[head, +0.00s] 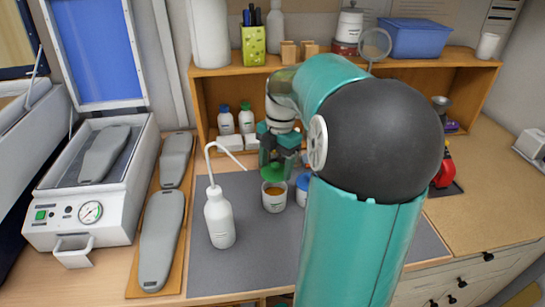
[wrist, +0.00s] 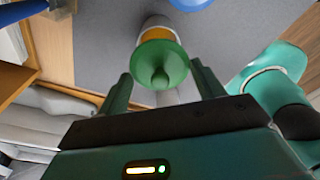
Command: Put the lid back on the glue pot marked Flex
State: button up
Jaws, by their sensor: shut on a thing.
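My gripper (head: 278,152) points down over the grey mat and is shut on a green lid (head: 273,172). In the wrist view the lid (wrist: 161,58) shows with its knob towards me, between the two fingers (wrist: 163,88). An open white pot (head: 275,203) with amber glue inside stands upright just below the lid. The lid is above the pot and apart from it. The pot (wrist: 157,22) is partly hidden behind the lid in the wrist view. The pot's label is too small to read. A blue-lidded pot (head: 302,187) stands to its right, partly hidden by my arm.
A white squeeze bottle (head: 219,220) with a bent spout stands left of the pot on the mat (head: 262,250). Grey insole forms (head: 160,240) lie on a board further left. A wooden shelf (head: 205,72) with bottles is behind. My arm hides much of the right.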

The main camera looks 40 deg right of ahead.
jog(key=shift+f, duration=2.4)
jog(key=shift+f, duration=0.15)
dwell(0.4)
jog(key=o, duration=1)
jog(key=shift+o, duration=0.9)
jog(key=shift+r, duration=3.5)
grip_shut()
